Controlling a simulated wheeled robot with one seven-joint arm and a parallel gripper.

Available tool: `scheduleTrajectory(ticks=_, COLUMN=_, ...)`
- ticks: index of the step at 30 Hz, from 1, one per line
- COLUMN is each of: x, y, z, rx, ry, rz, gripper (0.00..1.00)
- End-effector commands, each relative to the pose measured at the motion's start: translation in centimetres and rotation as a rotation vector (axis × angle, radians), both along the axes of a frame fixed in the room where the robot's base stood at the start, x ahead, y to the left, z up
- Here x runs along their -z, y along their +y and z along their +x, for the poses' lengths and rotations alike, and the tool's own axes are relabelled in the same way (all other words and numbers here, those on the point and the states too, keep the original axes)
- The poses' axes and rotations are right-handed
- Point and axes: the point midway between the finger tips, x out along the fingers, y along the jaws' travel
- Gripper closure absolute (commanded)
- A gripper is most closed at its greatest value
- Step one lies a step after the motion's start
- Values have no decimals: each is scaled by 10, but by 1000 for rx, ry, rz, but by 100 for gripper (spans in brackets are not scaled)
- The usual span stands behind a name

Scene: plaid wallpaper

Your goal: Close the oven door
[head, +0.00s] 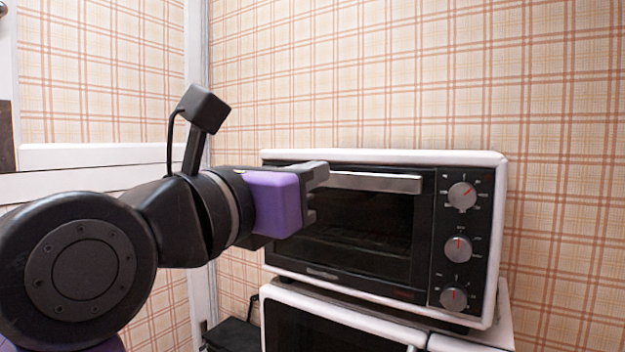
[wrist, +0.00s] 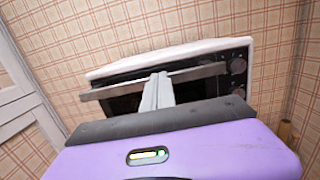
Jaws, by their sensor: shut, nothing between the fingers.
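The white toaster oven (head: 390,157) has a dark glass door (head: 365,235) with a silver handle (head: 385,182) along its top. The door stands upright against the oven front; I cannot tell whether a slight gap is left. My purple gripper (head: 316,190) is in front of the door's left part at handle height and hides the handle's left end. In the wrist view my gripper's fingers (wrist: 160,78) are together and empty, their tips overlapping the middle of the handle (wrist: 205,74). Whether they touch it is unclear.
Three knobs (head: 458,248) line the oven's right side. The oven stands on a white appliance (head: 340,308) with a dark front. A plaid wall (head: 390,75) is close behind. A dark object (head: 232,335) sits low at the left.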

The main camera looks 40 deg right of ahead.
Motion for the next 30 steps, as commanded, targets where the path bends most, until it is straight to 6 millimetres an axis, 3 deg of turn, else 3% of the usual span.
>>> scheduleTrajectory(ticks=16, x=2, y=88, z=-25, rx=-4, ry=1, rz=0, gripper=100)
scheduleTrajectory(ticks=27, x=0, y=101, z=-30, rx=-1, ry=5, rz=-4, gripper=100)
scheduleTrajectory(ticks=30, x=-9, y=102, z=-30, rx=2, ry=7, rz=-44, gripper=100)
